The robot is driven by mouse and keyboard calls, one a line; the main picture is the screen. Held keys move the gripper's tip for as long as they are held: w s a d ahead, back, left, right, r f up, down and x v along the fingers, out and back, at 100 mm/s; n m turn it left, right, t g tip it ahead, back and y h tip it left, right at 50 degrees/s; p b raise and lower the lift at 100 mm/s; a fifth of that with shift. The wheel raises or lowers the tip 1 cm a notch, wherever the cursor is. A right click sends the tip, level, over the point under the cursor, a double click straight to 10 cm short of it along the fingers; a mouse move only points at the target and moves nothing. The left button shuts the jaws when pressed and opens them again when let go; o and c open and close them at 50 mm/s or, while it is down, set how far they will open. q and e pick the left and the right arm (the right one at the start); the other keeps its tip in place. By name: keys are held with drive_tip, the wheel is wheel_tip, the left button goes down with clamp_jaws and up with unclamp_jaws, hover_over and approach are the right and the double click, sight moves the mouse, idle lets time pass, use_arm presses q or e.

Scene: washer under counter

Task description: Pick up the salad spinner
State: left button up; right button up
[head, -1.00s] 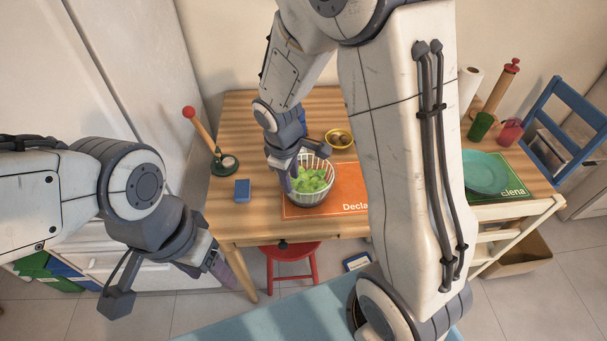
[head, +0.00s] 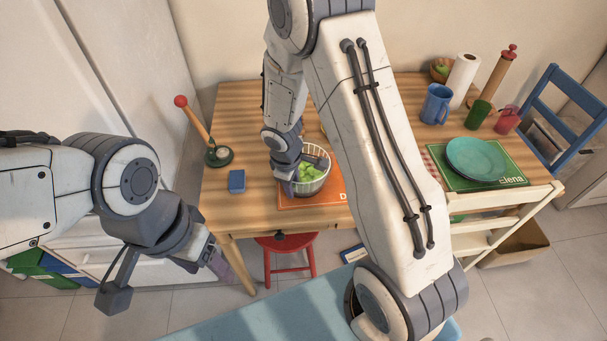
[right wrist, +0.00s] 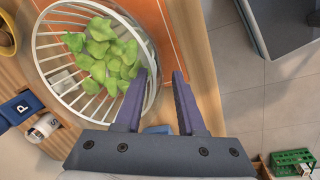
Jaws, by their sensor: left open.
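The salad spinner (head: 318,184), a grey bowl with a white slatted basket and green leaves in it, stands on the orange mat at the table's front. In the right wrist view its white slatted rim (right wrist: 45,60) and leaves fill the upper left. My right gripper (head: 288,187) is at the spinner's left side in the head view. In the right wrist view it is open (right wrist: 160,78), with one finger overlapping the basket's inside and the other outside the rim. Contact cannot be told. My left gripper (head: 215,262) is open and empty, in front of the table's left end.
A blue box (head: 237,181) and a red-knobbed stand (head: 219,155) are left of the spinner. A blue mug (head: 436,104), a teal plate (head: 475,157) and a paper roll (head: 462,80) stand on the right. A red stool (head: 288,258) is below the table edge.

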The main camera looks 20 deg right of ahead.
clamp_jaws()
drive_tip(key=shift+r, duration=0.1)
idle(1.2)
